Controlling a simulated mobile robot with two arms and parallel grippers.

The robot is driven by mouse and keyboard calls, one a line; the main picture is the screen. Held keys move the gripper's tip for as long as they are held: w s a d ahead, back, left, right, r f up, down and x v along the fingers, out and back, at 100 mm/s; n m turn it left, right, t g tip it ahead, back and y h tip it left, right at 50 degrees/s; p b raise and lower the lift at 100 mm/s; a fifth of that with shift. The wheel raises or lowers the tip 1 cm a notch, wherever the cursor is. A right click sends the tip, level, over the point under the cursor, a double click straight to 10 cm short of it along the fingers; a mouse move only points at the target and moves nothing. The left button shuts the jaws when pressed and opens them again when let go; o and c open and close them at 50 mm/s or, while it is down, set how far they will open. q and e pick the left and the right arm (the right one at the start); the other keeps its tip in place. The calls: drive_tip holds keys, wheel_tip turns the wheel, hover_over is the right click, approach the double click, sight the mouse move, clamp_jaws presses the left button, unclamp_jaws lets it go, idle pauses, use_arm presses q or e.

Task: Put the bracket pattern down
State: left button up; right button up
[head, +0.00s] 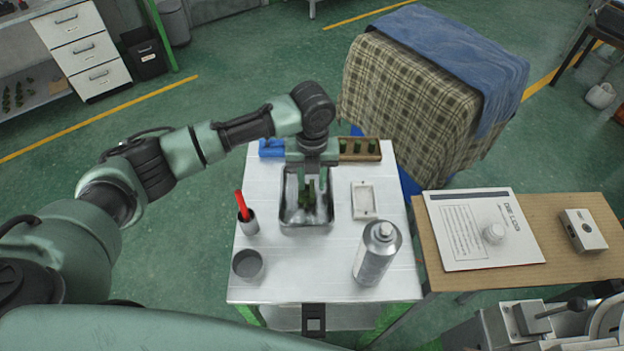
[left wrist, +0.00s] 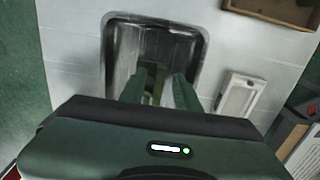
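My left gripper (head: 312,190) points down into a grey metal tray (head: 285,222) on the white table. The same gripper (left wrist: 160,92) shows in the left wrist view, its two green fingers apart inside the tray (left wrist: 106,60). A small olive-green piece, seemingly the bracket pattern (left wrist: 151,80), lies between the fingers. It seems close to the left finger, but I cannot tell whether both fingers press on it or whether it touches the tray floor. Its lower part is hidden. My right gripper is not in view.
The table's front middle is clear.

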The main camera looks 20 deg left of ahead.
sight(312, 184)
use_arm(q)
wheel_tip(312, 184, up, 12)
drive_tip(key=b, duration=0.3)
idle(0.5)
